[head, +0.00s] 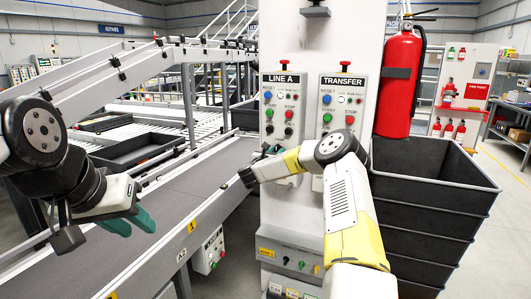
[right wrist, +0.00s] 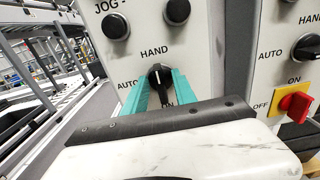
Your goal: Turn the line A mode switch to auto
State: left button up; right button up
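The LINE A panel (head: 284,100) is on the left of the white column's front. In the right wrist view its black mode switch (right wrist: 159,74) has HAND printed above it and AUTO to its left. Its pointer looks upright, toward HAND. My right gripper (head: 262,160) is at the lower part of this panel, hiding the switch in the head view. Its teal fingers (right wrist: 162,88) lie on either side of the switch; I see no clear contact with its handle. My left gripper (head: 132,221) is over the conveyor at the left, its teal fingers apart and empty.
The TRANSFER panel (head: 342,95) is close on the right, with a similar switch (right wrist: 306,46) and a red and yellow rotary switch (right wrist: 293,102). The conveyor (head: 190,195) runs along the left.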

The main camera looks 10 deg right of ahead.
jog(key=shift+c, duration=0.4)
grip_shut()
jog(key=shift+n, duration=0.4)
jog(key=n, duration=1.7)
jog(key=shift+w+a+f, duration=0.15)
jog(key=shift+a+f, duration=0.1)
jog(key=shift+a, duration=0.05)
